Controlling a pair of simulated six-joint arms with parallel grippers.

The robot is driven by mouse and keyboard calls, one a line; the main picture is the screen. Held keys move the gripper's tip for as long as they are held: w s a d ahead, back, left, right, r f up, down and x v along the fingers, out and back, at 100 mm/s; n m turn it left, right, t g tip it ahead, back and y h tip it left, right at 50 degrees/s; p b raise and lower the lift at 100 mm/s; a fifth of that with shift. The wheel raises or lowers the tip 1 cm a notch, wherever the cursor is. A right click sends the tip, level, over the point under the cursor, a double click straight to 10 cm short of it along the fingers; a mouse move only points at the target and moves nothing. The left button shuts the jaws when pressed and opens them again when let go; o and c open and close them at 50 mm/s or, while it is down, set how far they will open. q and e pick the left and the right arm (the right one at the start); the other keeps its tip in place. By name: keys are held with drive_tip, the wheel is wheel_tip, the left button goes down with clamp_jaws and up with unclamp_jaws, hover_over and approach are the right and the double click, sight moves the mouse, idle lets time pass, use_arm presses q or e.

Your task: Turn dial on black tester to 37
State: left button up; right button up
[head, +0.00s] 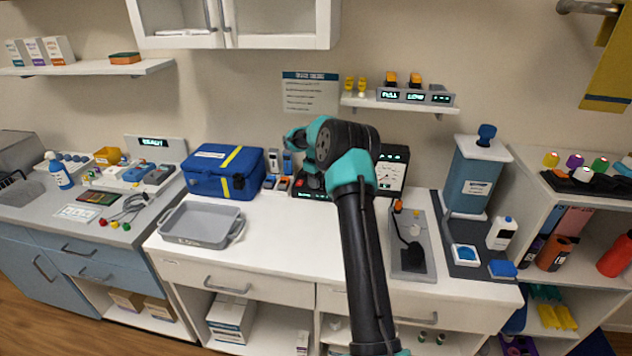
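A black device (394,153) with small lit displays stands on the white counter against the back wall, partly hidden by my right arm. It seems to be the tester; its dial cannot be made out. A low dark part with a red spot (300,184) shows to the left of the arm, and I cannot tell if it belongs to the same device. My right arm rises from the bottom and bends over the counter's back. My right gripper (311,180) is mostly hidden under the wrist, near the dark part; its fingers and any contact are unclear. My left gripper is out of view.
A blue bag (224,172) and a grey tray (201,224) stand left of the arm. A grey board with a black cable (411,251) and a blue-grey dispenser (475,179) stand right. A small shelf (399,105) hangs above. The counter's front middle is clear.

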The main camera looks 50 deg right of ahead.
drive_tip(key=c, duration=0.4)
drive_tip(key=shift+m, duration=0.4)
drive_tip(key=m, duration=0.8)
idle(0.4)
drive_tip(key=o, duration=0.9)
